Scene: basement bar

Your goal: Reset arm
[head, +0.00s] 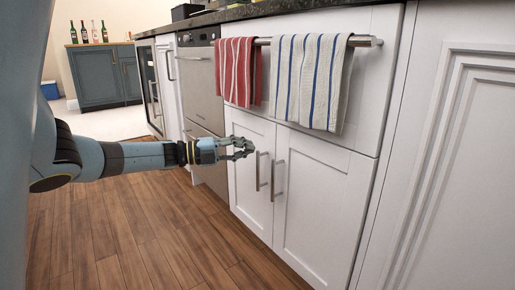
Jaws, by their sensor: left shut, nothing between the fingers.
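My left arm comes in from the left and reaches toward the white base cabinet (318,205). My left gripper (249,148) is shut and empty, with its dark fingers in front of the left cabinet door. It is close to the upper end of the left door's bar handle (259,172); I cannot tell whether they touch. The right door's bar handle (277,181) is beside it. Both doors look closed. My right gripper is not in view.
A red striped towel (238,70) and a blue-striped towel (311,82) hang from a rail above the doors. The dark countertop (267,9) runs above. Wooden floor (130,235) lies open below my arm. A grey cabinet (105,75) with several bottles stands far back.

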